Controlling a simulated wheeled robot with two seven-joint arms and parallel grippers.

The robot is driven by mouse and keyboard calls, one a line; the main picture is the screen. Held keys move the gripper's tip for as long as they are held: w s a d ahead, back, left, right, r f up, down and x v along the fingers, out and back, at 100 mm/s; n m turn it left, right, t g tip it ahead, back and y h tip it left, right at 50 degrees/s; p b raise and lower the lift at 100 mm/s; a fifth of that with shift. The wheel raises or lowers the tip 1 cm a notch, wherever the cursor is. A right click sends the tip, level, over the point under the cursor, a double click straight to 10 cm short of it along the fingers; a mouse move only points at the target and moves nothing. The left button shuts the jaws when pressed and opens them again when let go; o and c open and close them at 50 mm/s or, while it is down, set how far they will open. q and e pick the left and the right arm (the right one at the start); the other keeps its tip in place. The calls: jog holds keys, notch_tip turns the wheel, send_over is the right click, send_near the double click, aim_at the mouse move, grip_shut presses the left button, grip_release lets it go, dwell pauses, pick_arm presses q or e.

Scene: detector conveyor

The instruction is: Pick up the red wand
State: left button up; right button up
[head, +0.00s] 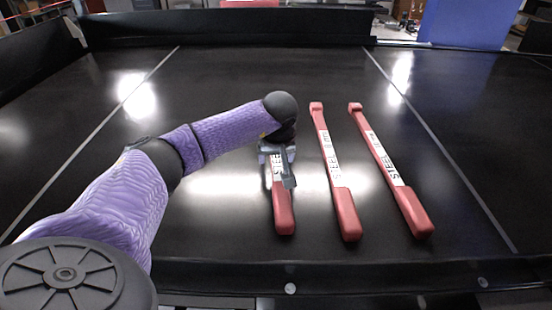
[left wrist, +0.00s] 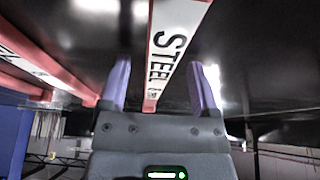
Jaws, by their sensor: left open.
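Three red wands with white labels lie side by side on the black belt. The left red wand (head: 284,212) is under my left gripper (head: 277,168), which hides part of its label; its far end is hidden behind my arm and gripper. The middle wand (head: 345,207) and right wand (head: 412,207) lie to the right, apart from the gripper. In the left wrist view, my left gripper (left wrist: 160,70) is open, with one purple finger on each side of a wand (left wrist: 172,45) whose label reads STEEL. I see a gap beside each finger. My right gripper is not in view.
The black belt (head: 200,215) is clear left of the wands, with a pale line on each side. A dark raised wall (head: 220,27) runs along the back. A blue panel (head: 468,22) stands behind it at right. Another wand (left wrist: 45,72) crosses the wrist view's left.

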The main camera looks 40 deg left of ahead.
pick_arm(q)
grip_shut()
jog(key=shift+r, duration=0.15)
dwell(0.4)
